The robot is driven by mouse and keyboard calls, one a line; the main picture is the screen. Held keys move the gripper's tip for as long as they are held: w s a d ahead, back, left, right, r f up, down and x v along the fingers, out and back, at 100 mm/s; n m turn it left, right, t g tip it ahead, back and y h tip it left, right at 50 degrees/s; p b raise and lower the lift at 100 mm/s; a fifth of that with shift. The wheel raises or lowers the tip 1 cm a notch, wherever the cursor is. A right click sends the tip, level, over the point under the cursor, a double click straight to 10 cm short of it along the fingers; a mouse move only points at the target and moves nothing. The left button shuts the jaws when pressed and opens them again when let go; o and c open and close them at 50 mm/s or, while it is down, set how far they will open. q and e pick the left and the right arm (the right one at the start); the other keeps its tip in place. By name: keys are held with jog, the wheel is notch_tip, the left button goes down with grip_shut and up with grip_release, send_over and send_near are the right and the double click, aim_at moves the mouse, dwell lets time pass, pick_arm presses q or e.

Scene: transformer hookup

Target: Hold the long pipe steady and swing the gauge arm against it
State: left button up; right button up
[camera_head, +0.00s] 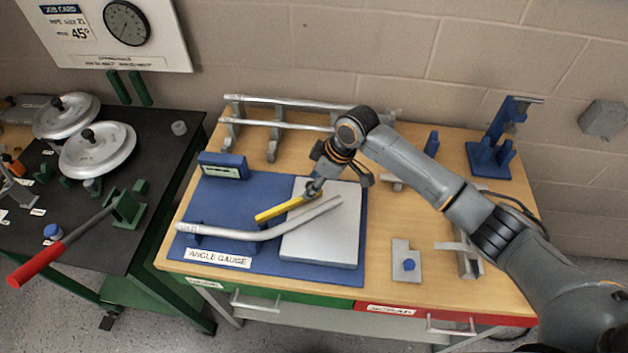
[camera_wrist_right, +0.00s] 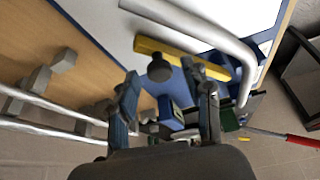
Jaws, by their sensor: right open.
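The long bent pipe (camera_head: 240,234) lies across the blue angle gauge board (camera_head: 200,258); it also shows in the wrist view (camera_wrist_right: 205,32). The yellow gauge arm (camera_head: 280,212) lies on the board behind the pipe, angled apart from it at its left end. In the wrist view the yellow gauge arm (camera_wrist_right: 205,66) carries a dark knob (camera_wrist_right: 158,70). My right gripper (camera_head: 338,178) is open above the board, close to the knob end. In the wrist view its open fingers (camera_wrist_right: 168,88) point toward the knob, with nothing held. My left gripper is in neither view.
Straight pipes (camera_head: 290,102) rest on a rack at the back of the wooden table. A blue stand (camera_head: 490,155) is at back right, and a small grey plate (camera_head: 404,262) lies right of the board. A red-handled bender (camera_head: 35,264) stands on the black table at left.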

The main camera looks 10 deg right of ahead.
jog(key=v, duration=1.2)
